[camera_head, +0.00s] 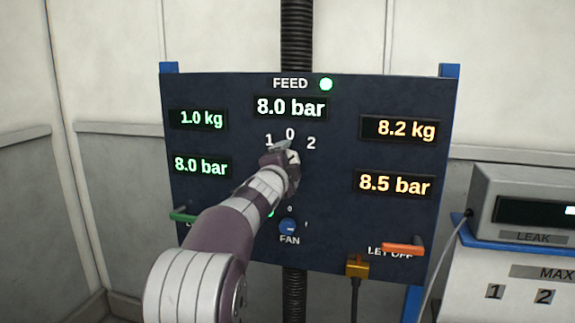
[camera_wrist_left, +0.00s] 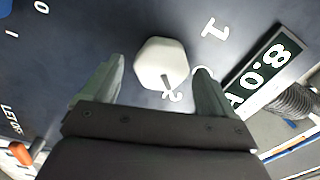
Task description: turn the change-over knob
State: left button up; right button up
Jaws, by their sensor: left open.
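The change-over knob (camera_wrist_left: 161,63) is a pale, six-sided knob on the dark panel in the left wrist view. Its dark pointer mark is toward the label 2 (camera_wrist_left: 173,96). The label 1 (camera_wrist_left: 215,28) stands clear; the 0 is partly behind a finger. My left gripper (camera_wrist_left: 160,66) is open, with one finger on each side of the knob and visible gaps to it. In the head view my left gripper (camera_head: 284,156) is just below the labels 1, 0 and 2 and hides the knob. My right gripper is not in view.
An orange LET OFF handle (camera_head: 403,249) and a green handle (camera_head: 183,217) stick out low. A grey LEAK box (camera_head: 525,190) stands right.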

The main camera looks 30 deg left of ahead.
pick_arm(q)
jog(key=shift+s, duration=0.1)
jog(key=b+v, duration=0.2)
jog(key=v, duration=1)
jog(key=shift+s, duration=0.25)
jog(key=shift+d, duration=0.1)
